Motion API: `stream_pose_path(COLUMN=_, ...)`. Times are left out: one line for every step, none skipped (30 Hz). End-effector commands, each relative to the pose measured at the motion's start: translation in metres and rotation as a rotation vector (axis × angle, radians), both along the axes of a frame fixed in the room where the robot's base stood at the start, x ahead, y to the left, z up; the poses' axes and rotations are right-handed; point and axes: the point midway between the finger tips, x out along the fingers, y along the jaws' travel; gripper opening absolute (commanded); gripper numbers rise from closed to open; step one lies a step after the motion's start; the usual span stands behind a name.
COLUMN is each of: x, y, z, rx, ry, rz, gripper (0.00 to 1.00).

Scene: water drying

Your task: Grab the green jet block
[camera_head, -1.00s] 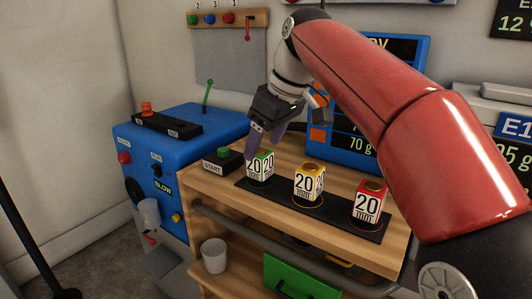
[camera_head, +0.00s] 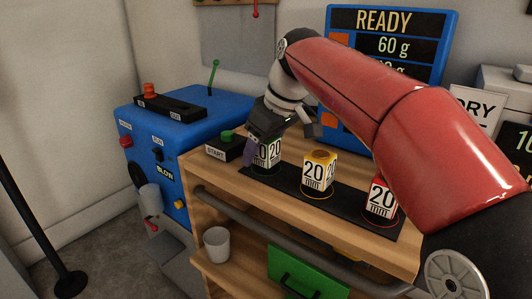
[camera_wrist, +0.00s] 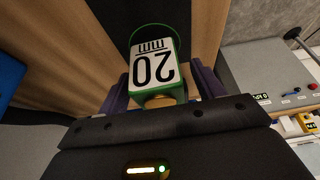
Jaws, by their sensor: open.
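The green jet block (camera_head: 268,153) stands upright at the left end of a black mat (camera_head: 298,186) on the wooden bench. It has a white face marked 20 mm. My gripper (camera_head: 262,150) is at the block, with its purple fingers open. In the wrist view, the green block (camera_wrist: 153,66) lies between the two spread fingers of my gripper (camera_wrist: 160,88). Whether the fingers touch its sides is not clear. The gripper partly hides the block in the head view.
A yellow block (camera_head: 318,174) and a red block (camera_head: 380,200) stand to the right on the mat. A START button box (camera_head: 228,146) is close on the left. A blue machine (camera_head: 165,150) stands further left. A blue READY screen (camera_head: 400,22) is behind my arm.

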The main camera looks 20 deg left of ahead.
Motion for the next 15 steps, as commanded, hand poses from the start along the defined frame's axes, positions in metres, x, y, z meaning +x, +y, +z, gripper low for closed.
stream_pose_path(x=0.0002, y=-0.0001, z=0.0003, rx=0.000, ry=0.000, rz=0.000, gripper=0.67)
stream_pose_path(x=0.0002, y=-0.0001, z=0.0003, rx=0.000, ry=0.000, rz=0.000, gripper=0.67)
stream_pose_path(x=0.0001, y=-0.0002, z=0.0004, rx=0.000, ry=0.000, rz=0.000, gripper=0.67)
stream_pose_path(x=0.0002, y=-0.0003, z=0.0004, rx=0.000, ry=0.000, rz=0.000, gripper=0.66)
stream_pose_path(x=0.0002, y=-0.0003, z=0.0004, rx=0.000, ry=0.000, rz=0.000, gripper=0.62)
stream_pose_path(x=0.0002, y=-0.0002, z=0.0005, rx=0.000, ry=0.000, rz=0.000, gripper=0.57)
stream_pose_path(x=0.0002, y=-0.0003, z=0.0005, rx=0.000, ry=0.000, rz=0.000, gripper=0.53)
stream_pose_path(x=0.0002, y=-0.0003, z=0.0005, rx=0.000, ry=0.000, rz=0.000, gripper=0.49)
stream_pose_path(x=0.0002, y=-0.0003, z=0.0006, rx=0.000, ry=0.000, rz=0.000, gripper=0.44)
stream_pose_path(x=0.0002, y=-0.0003, z=0.0006, rx=0.000, ry=0.000, rz=0.000, gripper=0.40)
stream_pose_path(x=0.0002, y=-0.0003, z=0.0006, rx=0.000, ry=0.000, rz=0.000, gripper=0.36)
stream_pose_path(x=0.0002, y=-0.0003, z=0.0006, rx=0.000, ry=0.000, rz=0.000, gripper=0.31)
stream_pose_path(x=0.0003, y=-0.0004, z=0.0006, rx=0.000, ry=0.000, rz=0.000, gripper=0.27)
stream_pose_path(x=0.0002, y=-0.0004, z=0.0006, rx=0.000, ry=0.000, rz=0.000, gripper=0.23)
stream_pose_path(x=0.0002, y=-0.0004, z=0.0006, rx=0.000, ry=0.000, rz=0.000, gripper=0.18)
